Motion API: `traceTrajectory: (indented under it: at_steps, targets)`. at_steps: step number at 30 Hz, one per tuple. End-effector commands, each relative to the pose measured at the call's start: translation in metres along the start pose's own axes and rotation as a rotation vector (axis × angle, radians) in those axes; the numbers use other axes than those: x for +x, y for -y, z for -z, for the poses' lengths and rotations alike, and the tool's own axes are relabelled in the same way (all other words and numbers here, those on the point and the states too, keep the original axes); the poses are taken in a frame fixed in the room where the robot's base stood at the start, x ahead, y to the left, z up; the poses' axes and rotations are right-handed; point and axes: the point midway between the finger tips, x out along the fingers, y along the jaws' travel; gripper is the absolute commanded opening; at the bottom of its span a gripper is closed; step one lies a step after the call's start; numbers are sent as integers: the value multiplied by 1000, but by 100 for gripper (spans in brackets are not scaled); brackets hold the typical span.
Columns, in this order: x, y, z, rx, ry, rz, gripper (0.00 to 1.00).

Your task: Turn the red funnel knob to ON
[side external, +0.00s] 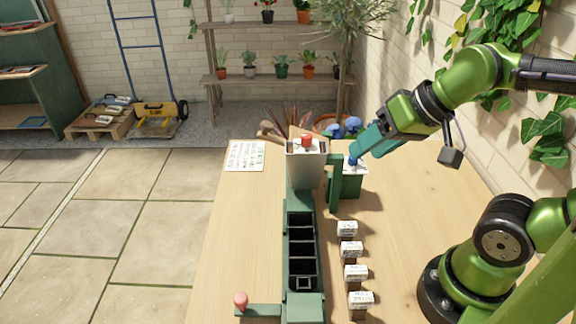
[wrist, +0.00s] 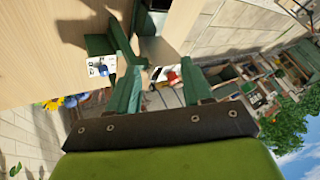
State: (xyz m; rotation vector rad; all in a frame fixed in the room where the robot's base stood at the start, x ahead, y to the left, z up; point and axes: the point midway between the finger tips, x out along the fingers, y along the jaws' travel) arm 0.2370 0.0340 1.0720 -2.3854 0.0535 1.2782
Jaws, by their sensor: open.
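The red funnel knob (side external: 306,141) sits on top of the pale funnel box (side external: 306,165), with a dark mark on either side of it. It also shows in the wrist view (wrist: 173,76), beyond and between my fingers, nearer the right one. My gripper (side external: 358,148) is open and empty, in the air to the right of the funnel box, apart from the red knob. In the wrist view its two green fingers (wrist: 161,68) are spread wide. The knob's setting is too small to read.
A blue knob (side external: 352,161) on a green box (side external: 346,186) is close to my fingertips. Dark bins (side external: 302,245) run forward from the funnel, beside several labelled blocks (side external: 351,249). A pink-ball lever (side external: 240,300) is at front left. A white card (side external: 245,156) lies left.

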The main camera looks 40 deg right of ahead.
Motion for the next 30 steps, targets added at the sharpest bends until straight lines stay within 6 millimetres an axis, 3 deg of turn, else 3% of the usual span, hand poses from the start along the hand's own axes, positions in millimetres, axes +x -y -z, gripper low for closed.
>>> traceTrajectory:
  at_steps: [5,9,15,18,22,30]
  targets:
    - [-1,22,40,-90,50,-44,50]
    - [-13,43,83,-225,111,-112,50]
    - [-35,60,123,-349,164,-191,50]
    - [-47,61,127,-375,175,-209,50]
    - [-40,57,122,-387,197,-212,50]
    - [8,44,114,-384,198,-212,50]
